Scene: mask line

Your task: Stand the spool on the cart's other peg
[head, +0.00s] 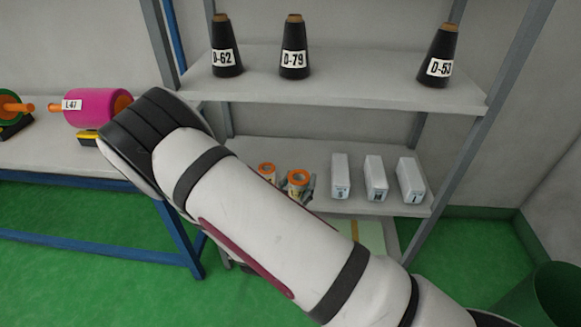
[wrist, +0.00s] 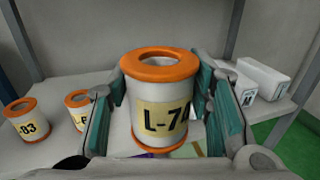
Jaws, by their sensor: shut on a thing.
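My gripper (wrist: 162,88) is shut on a white spool (wrist: 152,92) with orange end rings and a yellow label reading L-7 and a partly covered digit. The spool is upright between the teal finger pads. In the head view an orange-ringed spool (head: 298,178) shows between grey finger parts, in front of the middle shelf; my arm covers most of the gripper. Two similar spools, one marked -03 (wrist: 24,122) and one partly hidden (wrist: 77,108), stand left of the gripper in the wrist view. I cannot make out the cart or its pegs.
White boxes (head: 376,180) stand on the right of the middle shelf (head: 320,205). Black cones (head: 294,50) stand on the upper shelf (head: 350,92). A magenta roll (head: 92,110) is on the left bench. A green bin (head: 555,295) is at the lower right.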

